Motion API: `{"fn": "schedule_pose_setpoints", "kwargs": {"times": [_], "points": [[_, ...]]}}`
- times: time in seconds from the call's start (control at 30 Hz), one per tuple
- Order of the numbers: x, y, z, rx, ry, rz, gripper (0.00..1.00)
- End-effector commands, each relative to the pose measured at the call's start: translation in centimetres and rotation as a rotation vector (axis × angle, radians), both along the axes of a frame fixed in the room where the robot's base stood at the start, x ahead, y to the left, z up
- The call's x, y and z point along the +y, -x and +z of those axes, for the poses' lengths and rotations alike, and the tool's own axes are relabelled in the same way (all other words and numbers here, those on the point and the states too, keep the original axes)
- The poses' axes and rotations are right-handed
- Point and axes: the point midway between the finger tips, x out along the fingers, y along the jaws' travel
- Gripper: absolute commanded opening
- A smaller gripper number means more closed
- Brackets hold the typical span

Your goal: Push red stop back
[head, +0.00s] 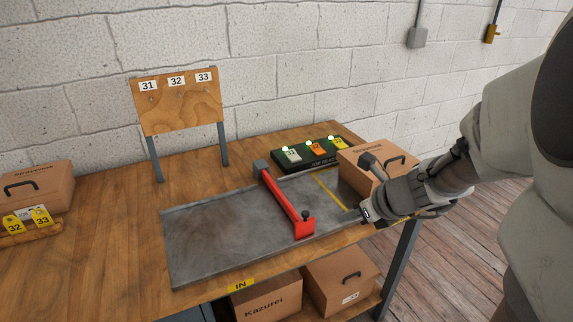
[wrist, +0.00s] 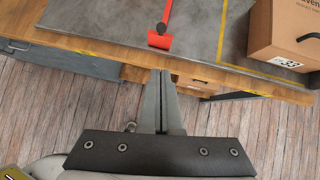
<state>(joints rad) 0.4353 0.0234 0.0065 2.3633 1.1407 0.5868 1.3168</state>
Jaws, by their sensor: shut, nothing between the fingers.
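The red stop (head: 287,201) is a long red bar lying across the grey metal tray (head: 215,235). Its far end meets a grey block at the tray's back edge, and its near end has a red plate with a black knob. In the wrist view the near end of the red stop (wrist: 160,40) shows at the top centre, beyond my fingertips. My gripper (head: 366,212) is at the tray's front right, to the right of the stop's near end and apart from it. In the wrist view my gripper (wrist: 160,75) has its fingers together and empty.
A cardboard box (head: 352,168) stands at the tray's right end, close to my arm, beyond a yellow line. A dark green rack (head: 305,155) with lit tags is behind the tray. A numbered board (head: 178,103) stands at the back left. Boxes (head: 268,300) sit on the shelf below.

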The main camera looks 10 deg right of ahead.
Motion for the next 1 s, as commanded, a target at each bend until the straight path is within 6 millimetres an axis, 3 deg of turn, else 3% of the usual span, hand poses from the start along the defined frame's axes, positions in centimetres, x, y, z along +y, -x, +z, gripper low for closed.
{"fn": "schedule_pose_setpoints", "kwargs": {"times": [0.2,0.37,0.77,1.0], "points": [[0.1,-0.1,-0.1,-0.001,0.002,0.004,0.00],[0.6,-0.9,-1.5,0.001,0.001,0.007,0.00],[3.0,-5.6,-8.0,0.001,0.000,0.008,0.00],[4.5,-8.5,-8.1,-0.001,0.003,0.008,0.00]]}}
